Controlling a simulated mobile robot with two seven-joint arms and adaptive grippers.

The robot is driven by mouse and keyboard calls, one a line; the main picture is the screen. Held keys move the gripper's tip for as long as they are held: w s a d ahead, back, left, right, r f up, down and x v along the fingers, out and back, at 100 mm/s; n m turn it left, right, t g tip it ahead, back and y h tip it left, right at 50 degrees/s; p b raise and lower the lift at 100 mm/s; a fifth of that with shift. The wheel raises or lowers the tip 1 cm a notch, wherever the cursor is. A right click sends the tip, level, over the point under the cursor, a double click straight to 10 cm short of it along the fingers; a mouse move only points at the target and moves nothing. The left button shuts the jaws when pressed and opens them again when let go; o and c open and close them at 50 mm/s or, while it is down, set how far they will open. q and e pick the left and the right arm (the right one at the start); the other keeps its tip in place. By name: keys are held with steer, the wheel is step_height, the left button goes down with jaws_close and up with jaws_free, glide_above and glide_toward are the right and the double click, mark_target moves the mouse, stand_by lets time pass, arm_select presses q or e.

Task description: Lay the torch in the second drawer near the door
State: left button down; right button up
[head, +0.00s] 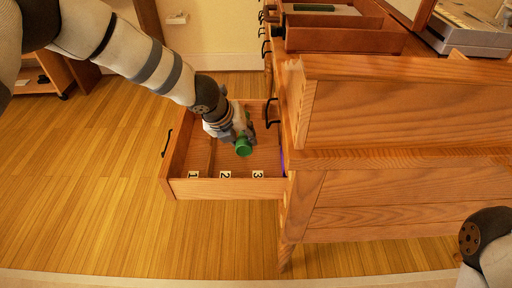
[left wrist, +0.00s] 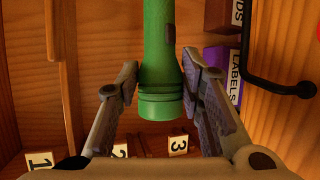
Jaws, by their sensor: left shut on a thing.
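The green torch (head: 243,147) is over the open wooden drawer (head: 225,189), in the head view. My left gripper (head: 240,132) is shut on the torch. In the left wrist view the torch (left wrist: 160,60) runs upright in the picture between the two fingers (left wrist: 162,100). I cannot tell whether the torch touches the drawer floor. Cards marked 1 (head: 193,175), 2 (head: 225,174) and 3 (head: 258,174) lie along one side of the drawer. A thin divider (head: 211,155) stands inside it. My right gripper is out of view; only part of that arm shows at lower right.
A purple box marked LABELS (left wrist: 234,77) stands at the drawer's cabinet end, with another box (left wrist: 222,16) beside it. A black handle (head: 273,114) juts from the cabinet close to my gripper. The wooden desk (head: 400,110) fills the right; open floor (head: 90,190) lies left.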

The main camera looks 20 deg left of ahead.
arm_select(q)
steer(key=f, duration=0.3)
steer(key=f+b, duration=0.1)
steer(key=f, duration=0.2)
steer(key=shift+s+f, duration=0.2)
steer(key=shift+f, duration=0.15)
steer(key=c, duration=1.1)
jaws_free()
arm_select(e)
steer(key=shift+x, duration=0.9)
arm_select(q)
steer(key=shift+r, duration=0.1)
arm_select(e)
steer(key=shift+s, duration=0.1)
arm_select(q)
steer(key=p+v, duration=0.2)
steer(key=v, duration=1)
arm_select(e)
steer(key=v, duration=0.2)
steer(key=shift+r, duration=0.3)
arm_select(q)
steer(key=shift+a, duration=0.1)
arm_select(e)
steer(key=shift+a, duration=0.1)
